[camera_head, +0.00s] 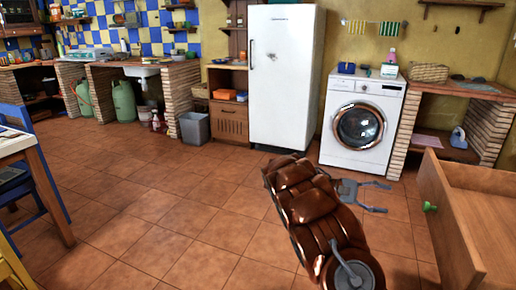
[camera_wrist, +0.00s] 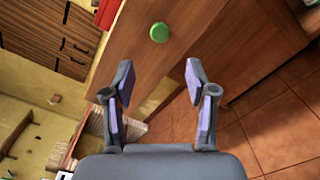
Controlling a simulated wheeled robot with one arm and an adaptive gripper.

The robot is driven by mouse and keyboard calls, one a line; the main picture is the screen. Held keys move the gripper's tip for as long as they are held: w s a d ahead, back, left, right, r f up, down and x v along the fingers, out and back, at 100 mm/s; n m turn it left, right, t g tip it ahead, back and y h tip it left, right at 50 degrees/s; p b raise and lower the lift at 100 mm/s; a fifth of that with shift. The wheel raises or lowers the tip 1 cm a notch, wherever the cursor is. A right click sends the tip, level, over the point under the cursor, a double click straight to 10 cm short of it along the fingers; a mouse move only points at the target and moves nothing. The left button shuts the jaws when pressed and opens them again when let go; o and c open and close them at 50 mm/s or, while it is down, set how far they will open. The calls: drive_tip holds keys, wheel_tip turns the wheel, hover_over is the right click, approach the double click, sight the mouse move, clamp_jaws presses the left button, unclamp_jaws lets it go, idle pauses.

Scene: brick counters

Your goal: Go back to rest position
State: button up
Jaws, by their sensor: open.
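My gripper (camera_head: 386,197) is at the end of my brown arm, right of centre in the head view, with its two grey fingers spread apart and nothing between them. It also shows in the wrist view (camera_wrist: 158,72), with purple pads on its fingers. A wooden drawer (camera_head: 448,225) with a green knob (camera_head: 429,207) is to the right of the gripper and appears pulled out. In the wrist view the green knob (camera_wrist: 159,33) lies beyond the fingertips, apart from them, on the brown wooden front (camera_wrist: 140,55).
A white washing machine (camera_head: 362,122) and a white fridge (camera_head: 285,75) stand along the back wall. A brick counter (camera_head: 486,125) is at the right. A table (camera_head: 20,145) and blue chair (camera_head: 48,185) are at the left edge. The tiled floor (camera_head: 170,200) in the middle is clear.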

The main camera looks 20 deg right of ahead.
drive_tip(key=s+a+r+t+y+p, duration=0.4)
drive_tip(key=s+a+r+p, duration=0.55)
drive_tip(key=a+r, duration=0.35)
drive_tip(key=s+a+r+t+y+p, duration=0.2)
drive_tip(key=s+a+r+p, duration=0.1)
drive_tip(key=a, duration=0.7)
drive_tip(key=s+a+r+n+t+y+p, duration=0.1)
drive_tip(key=s+a+r+t+y+p, duration=0.2)
drive_tip(key=a+p, duration=0.5)
drive_tip(key=s+a+r+n+t+y+p, duration=0.1)
drive_tip(key=s+a+p, duration=0.4)
drive_tip(key=a, duration=0.7)
drive_tip(key=shift+s+r+t+y+p, duration=0.35)
drive_tip(key=shift+r+t+y, duration=0.55)
drive_tip(key=shift+r, duration=0.35)
